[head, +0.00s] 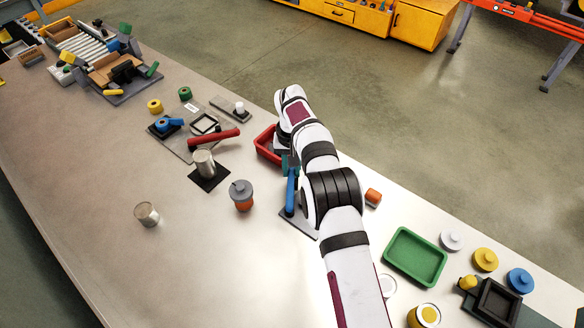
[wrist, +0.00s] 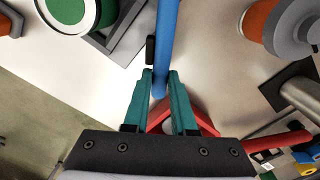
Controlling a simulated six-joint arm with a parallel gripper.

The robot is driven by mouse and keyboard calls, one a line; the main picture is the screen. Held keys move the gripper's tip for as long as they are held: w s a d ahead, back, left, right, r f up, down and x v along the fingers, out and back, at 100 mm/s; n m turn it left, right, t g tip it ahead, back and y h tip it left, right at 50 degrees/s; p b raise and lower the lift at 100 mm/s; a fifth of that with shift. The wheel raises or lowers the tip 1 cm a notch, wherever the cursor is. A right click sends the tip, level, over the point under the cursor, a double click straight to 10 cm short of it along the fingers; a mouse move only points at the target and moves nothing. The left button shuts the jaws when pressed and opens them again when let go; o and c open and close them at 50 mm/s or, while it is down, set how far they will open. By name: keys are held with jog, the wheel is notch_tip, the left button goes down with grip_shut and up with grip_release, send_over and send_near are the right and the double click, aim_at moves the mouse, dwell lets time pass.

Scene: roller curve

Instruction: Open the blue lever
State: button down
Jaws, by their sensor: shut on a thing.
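The blue lever (head: 291,192) stands on a grey base plate (head: 300,222) beside my arm in the head view, partly hidden by it. In the wrist view the blue lever (wrist: 167,45) runs down from the top edge to between my teal fingers. My gripper (wrist: 162,88) is shut on the lever's end. In the head view only a little of my gripper (head: 287,165) shows, at the lever's upper end.
A red tray (head: 264,147) lies just beyond my gripper. An orange jar with a grey lid (head: 241,188), a metal cylinder (head: 204,163) and a red handle (head: 214,139) stand to the left. A green tray (head: 415,257) lies right of my arm. The front-left table is mostly clear.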

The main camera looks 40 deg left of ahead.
aim_at(291, 171)
jog(key=c, duration=1)
grip_release()
jog(key=shift+a, duration=0.1)
notch_tip(291, 171, up, 12)
